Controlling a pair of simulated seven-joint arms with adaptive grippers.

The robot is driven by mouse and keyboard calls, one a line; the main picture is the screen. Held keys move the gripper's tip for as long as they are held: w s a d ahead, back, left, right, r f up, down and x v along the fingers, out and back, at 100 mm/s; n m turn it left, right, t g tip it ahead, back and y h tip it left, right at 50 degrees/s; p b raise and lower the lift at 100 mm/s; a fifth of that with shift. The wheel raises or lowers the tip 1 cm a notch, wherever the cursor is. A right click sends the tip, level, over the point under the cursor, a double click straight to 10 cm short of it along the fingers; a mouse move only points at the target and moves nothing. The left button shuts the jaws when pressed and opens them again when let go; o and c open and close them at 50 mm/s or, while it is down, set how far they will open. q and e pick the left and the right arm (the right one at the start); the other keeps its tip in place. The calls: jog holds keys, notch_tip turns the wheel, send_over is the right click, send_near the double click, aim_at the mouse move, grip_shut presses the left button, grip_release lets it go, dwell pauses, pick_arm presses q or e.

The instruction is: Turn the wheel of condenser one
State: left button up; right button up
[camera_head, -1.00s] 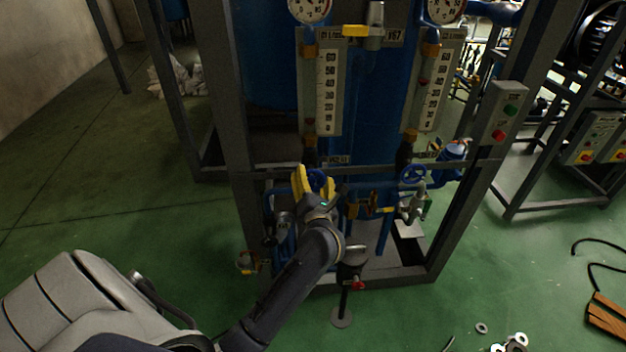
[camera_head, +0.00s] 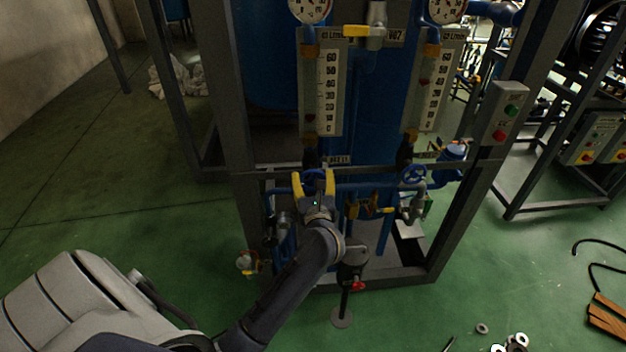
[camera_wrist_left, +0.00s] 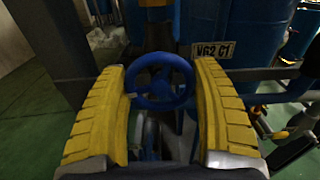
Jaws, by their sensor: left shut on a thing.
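The blue wheel (camera_wrist_left: 160,82) with its spokes stands between the two yellow fingers in the left wrist view, below a tag reading V62 C1 (camera_wrist_left: 217,50). My left gripper (camera_head: 314,182) is shut on this wheel, with one yellow finger at each side of its rim. In the head view the fingers cover much of the wheel, low at the front of the rig below the left scale. My right gripper is in neither view.
A second blue wheel (camera_head: 413,174) sits further right on the rig. Grey frame posts (camera_head: 240,150) flank the piping. A yellow-handled valve (camera_head: 357,31) is above, and a button box (camera_head: 504,113) is on the right post. Green floor is open at left.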

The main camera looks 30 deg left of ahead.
pick_arm(q)
jog(key=shift+n, duration=0.9)
jog(key=o, duration=1.2)
jog(key=shift+s, duration=0.1)
jog(key=v, duration=1.2)
